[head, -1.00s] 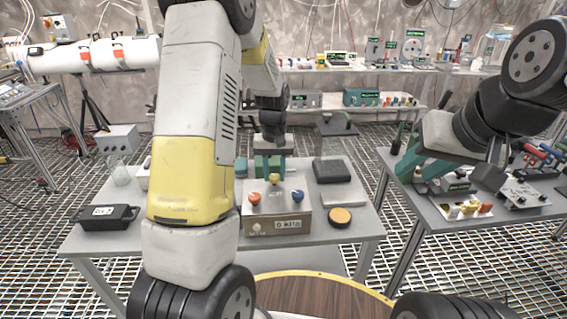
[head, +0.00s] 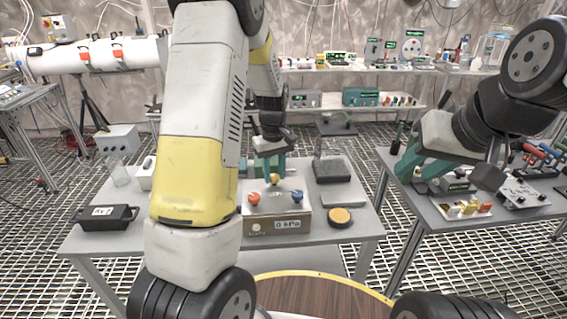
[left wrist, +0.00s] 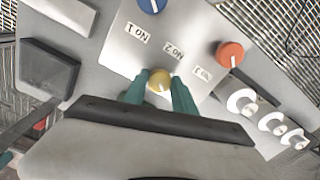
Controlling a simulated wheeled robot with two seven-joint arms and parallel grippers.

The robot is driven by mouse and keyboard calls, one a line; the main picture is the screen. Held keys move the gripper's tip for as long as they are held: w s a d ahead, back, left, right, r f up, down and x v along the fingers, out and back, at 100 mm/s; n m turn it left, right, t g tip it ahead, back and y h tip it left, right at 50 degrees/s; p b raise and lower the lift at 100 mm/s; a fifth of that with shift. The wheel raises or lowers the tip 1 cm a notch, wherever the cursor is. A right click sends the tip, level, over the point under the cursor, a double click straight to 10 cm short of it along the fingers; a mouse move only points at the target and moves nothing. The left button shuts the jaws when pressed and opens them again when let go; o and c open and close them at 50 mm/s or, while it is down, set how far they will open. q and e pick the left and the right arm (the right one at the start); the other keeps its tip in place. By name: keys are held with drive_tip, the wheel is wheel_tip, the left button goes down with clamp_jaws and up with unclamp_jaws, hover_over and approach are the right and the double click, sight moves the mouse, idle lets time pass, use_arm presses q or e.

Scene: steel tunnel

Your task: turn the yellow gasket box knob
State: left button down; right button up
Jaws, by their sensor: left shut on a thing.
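The gasket box (head: 282,223) is a grey-brown box with a light sloped top and a "0 kPa" display, on the middle table. On its top are the yellow knob (head: 275,179), an orange-red knob (head: 254,198) and a blue knob (head: 297,196). My left gripper (head: 272,173) reaches down from behind the box. In the left wrist view its green fingers are shut on the yellow knob (left wrist: 159,81), one on each side. The labels NO 1, NO 2 and NO 3 show there. My right gripper (head: 422,168) is open, over the right table, away from the box.
A black case (head: 106,217) lies at the table's left. A dark block (head: 333,170) and a yellow-topped disc (head: 340,216) lie right of the box. The right table holds a panel with yellow parts (head: 466,209). A wooden round surface (head: 320,296) is in front.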

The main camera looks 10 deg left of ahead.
sight(275, 176)
use_arm(q)
drive_tip(key=shift+w+r, duration=0.1)
drive_tip(key=c, duration=1)
unclamp_jaws()
drive_tip(key=shift+r, duration=3.85)
